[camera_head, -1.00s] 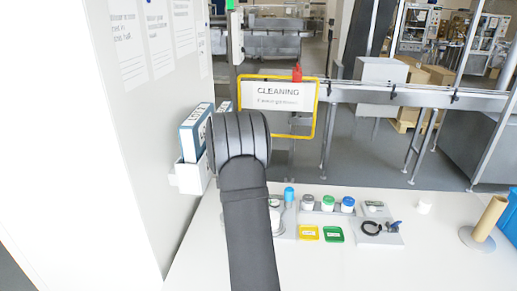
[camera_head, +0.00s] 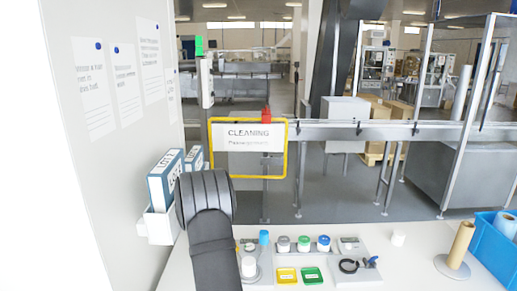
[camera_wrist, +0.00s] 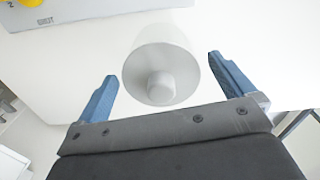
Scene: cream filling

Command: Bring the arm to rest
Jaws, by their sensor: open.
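My gripper (camera_wrist: 160,70) shows in the wrist view with its two blue fingers wide apart and nothing clamped between them. A pale round container with a knob-like end (camera_wrist: 160,62) lies between and beyond the fingers in that view. I cannot tell whether a finger touches it. In the head view my dark arm rises at the lower left, and its bulk hides the gripper. A white container (camera_head: 249,267) stands just right of my arm, partly hidden by it.
A brown roll (camera_head: 461,243) on a stand and a blue bin (camera_head: 500,255) are at right. A wall binder (camera_head: 165,180) is near my arm.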

